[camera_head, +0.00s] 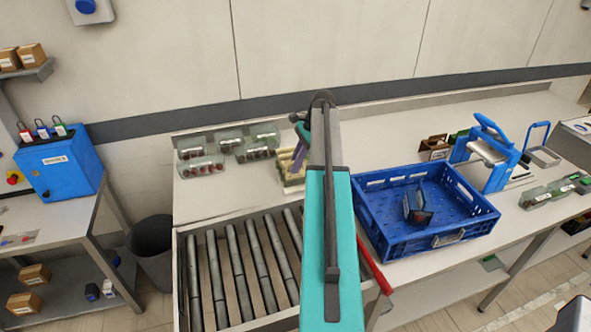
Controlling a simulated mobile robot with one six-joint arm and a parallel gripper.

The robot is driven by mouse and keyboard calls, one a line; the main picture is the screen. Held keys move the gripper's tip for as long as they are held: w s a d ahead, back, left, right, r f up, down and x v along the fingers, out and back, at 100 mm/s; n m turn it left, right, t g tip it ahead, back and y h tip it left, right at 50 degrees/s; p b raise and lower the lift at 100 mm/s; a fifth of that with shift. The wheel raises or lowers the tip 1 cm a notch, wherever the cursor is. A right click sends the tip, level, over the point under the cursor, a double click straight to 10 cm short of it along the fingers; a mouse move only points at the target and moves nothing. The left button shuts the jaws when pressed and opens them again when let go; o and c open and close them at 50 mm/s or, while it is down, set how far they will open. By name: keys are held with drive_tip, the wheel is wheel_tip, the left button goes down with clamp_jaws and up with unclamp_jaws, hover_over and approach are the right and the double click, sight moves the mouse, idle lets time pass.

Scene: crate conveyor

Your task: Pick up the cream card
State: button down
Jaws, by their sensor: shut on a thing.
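My gripper (301,132) shows only in part at the far end of my arm, as green and purple pieces left of the grey link. It is over the back of the bench, just above a clear tray with cream pieces (290,166). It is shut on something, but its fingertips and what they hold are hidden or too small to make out. A small pale tan card or label (448,238) is on the front wall of the blue crate (390,246). I cannot tell whether it is the cream card. My gripper is apart from it.
Clear trays with dark red pieces (200,167) stand left of my gripper. A roller conveyor (240,270) is in front. Dark folded plates (418,206) lie in the crate. A blue press (488,155) and a brown box (433,148) stand at the right.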

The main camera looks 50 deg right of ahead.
drive_tip(key=shift+r+b, duration=1)
drive_tip(key=shift+r, duration=2.9)
